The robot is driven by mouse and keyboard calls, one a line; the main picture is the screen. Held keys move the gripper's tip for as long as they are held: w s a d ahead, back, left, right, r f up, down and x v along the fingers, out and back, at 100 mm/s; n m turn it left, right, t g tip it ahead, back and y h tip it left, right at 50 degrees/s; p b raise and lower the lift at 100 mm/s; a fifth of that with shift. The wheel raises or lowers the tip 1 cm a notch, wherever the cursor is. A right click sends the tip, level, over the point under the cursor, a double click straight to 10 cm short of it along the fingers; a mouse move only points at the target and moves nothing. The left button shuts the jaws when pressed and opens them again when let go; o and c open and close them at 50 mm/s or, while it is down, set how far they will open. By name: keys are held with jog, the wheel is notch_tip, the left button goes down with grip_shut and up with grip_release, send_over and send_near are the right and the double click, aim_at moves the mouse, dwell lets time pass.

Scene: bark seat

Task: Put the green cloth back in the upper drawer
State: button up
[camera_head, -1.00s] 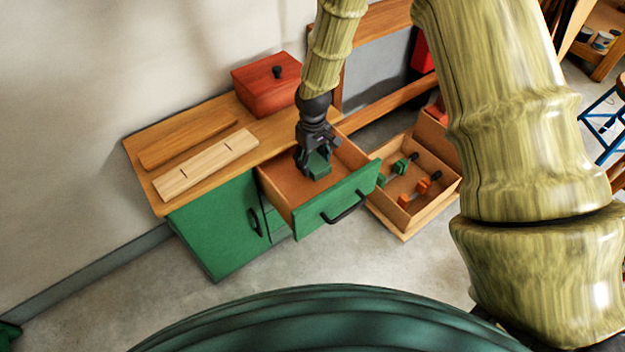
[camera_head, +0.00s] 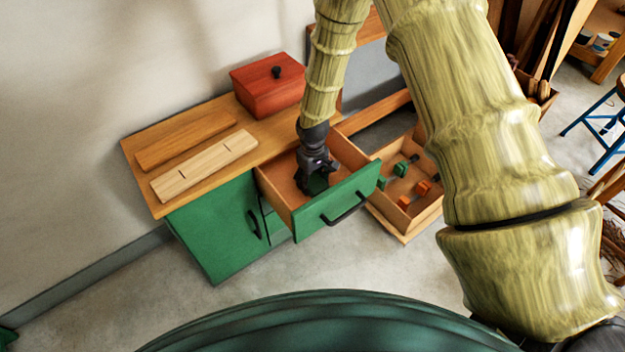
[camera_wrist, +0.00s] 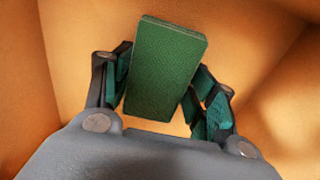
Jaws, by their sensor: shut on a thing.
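The green cloth (camera_wrist: 165,68) is a folded, block-like piece between the two fingers of my gripper (camera_wrist: 165,100) in the wrist view. My gripper is shut on it. In the head view my gripper (camera_head: 315,184) points down inside the open upper drawer (camera_head: 345,205), and the cloth is mostly hidden by it. The drawer has a green front with a dark handle and a brown wooden inside. The drawer's inner floor (camera_wrist: 75,90) shows around the cloth in the wrist view; I cannot tell whether the cloth touches it.
The green cabinet (camera_head: 215,235) has a wooden top with two wooden strips (camera_head: 205,165) and a red lidded box (camera_head: 268,88). To the right of the drawer, a wooden tray (camera_head: 405,222) holds green and orange clamps. Bare floor lies in front.

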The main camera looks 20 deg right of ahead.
aim_at(313, 180)
jog(key=shift+f, duration=0.15)
jog(key=o, duration=1.2)
jog(key=shift+c, duration=0.2)
notch_tip(313, 180, up, 12)
jog(key=p, duration=0.1)
jog(key=shift+p, duration=0.4)
